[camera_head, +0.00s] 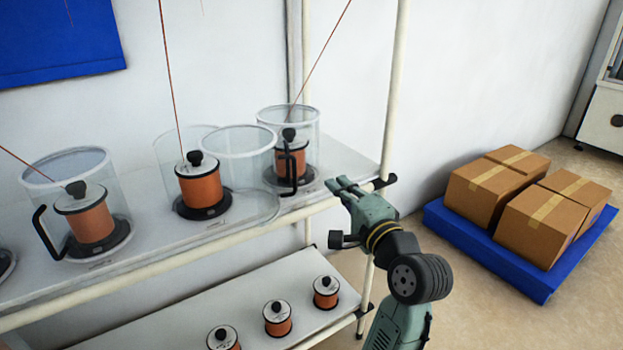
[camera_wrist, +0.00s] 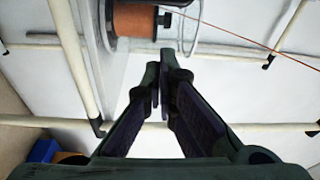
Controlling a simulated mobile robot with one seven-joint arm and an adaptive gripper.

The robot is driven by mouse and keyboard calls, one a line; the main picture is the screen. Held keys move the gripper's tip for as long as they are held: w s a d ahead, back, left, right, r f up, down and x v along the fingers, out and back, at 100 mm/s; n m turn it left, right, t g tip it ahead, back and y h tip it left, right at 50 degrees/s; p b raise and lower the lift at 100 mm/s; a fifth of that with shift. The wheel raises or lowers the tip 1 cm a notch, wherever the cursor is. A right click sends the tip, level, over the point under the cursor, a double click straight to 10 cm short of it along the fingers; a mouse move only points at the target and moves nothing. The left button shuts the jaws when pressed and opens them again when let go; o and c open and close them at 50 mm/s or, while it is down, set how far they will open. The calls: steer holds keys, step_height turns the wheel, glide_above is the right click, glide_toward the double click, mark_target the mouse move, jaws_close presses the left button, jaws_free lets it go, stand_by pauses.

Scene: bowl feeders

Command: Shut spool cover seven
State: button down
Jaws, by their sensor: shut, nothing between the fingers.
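No cover number is readable. In the head view, the middle spool (camera_head: 201,187) stands exposed, its clear cover (camera_head: 236,165) swung open to the right. A black handle (camera_head: 292,172) shows between this cover and the right spool's clear cover (camera_head: 308,125); I cannot tell which cover it belongs to. The left cover (camera_head: 108,165) surrounds its spool, with a black handle (camera_head: 43,228). My gripper (camera_head: 333,183) is shut and empty at the shelf's right end, right of the right cover. In the wrist view, its fingertips (camera_wrist: 172,57) are below a copper spool (camera_wrist: 135,20).
The white shelf (camera_head: 150,240) has a cream front rail and an upright post (camera_head: 392,100) close to my gripper. Several small spools stand on the lower shelf (camera_head: 175,318). Cartons (camera_head: 535,215) rest on a blue pallet (camera_head: 480,240) at right. Thin copper wires rise from the spools.

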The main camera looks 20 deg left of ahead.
steer(key=w+a+f+p, duration=0.1)
steer(key=w+a+p, duration=0.2)
steer(key=a, duration=0.4)
steer(key=shift+w+a+f+m, duration=0.15)
steer(key=shift+w+f+m, duration=0.15)
steer(key=shift+w+m, duration=0.15)
stand_by(0.4)
